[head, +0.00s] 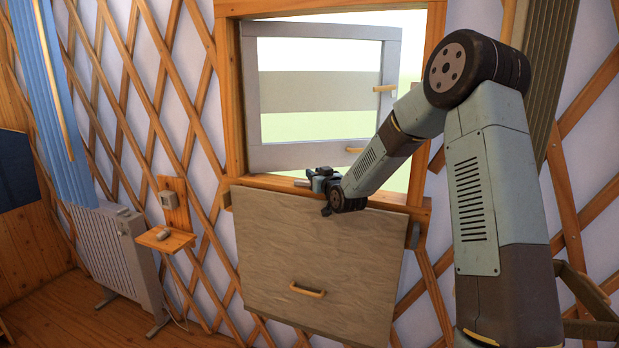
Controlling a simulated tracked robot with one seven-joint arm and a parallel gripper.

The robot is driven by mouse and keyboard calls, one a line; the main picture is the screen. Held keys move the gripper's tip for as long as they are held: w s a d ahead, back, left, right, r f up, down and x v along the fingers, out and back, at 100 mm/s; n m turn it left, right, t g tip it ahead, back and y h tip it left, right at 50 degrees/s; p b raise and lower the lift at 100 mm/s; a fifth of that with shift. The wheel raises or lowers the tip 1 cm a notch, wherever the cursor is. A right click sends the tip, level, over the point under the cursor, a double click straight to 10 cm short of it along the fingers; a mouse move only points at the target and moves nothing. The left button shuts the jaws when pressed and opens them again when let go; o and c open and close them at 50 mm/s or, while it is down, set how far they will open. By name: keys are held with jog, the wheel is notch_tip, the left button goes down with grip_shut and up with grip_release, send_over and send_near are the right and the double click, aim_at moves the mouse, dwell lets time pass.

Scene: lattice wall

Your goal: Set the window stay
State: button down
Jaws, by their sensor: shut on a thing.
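The window (320,90) has a grey sash (285,156), hinged at the left, that stands partly open in its wooden frame (236,100). Two small tan handles show on the sash, one (385,88) at its right side and one (354,149) near its lower right corner. My gripper (316,181) is at the wooden sill (270,183), just below the sash's bottom edge. It is shut on a small piece there, apparently the window stay (302,183). The fingers and most of the stay are too small and too covered to make out in detail.
A hinged-looking board (315,255) with a tan handle (307,290) hangs below the sill. A small wooden shelf (166,239) and a white radiator (118,255) stand at the left. Curtains hang at left (55,110) and right (548,60). Lattice wall surrounds the window.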

jog(key=c, duration=1.2)
grip_release()
jog(key=shift+d, duration=0.35)
jog(key=shift+o, duration=1.3)
jog(key=shift+s+a+r, duration=0.1)
jog(key=shift+a, duration=0.1)
jog(key=v, duration=1.4)
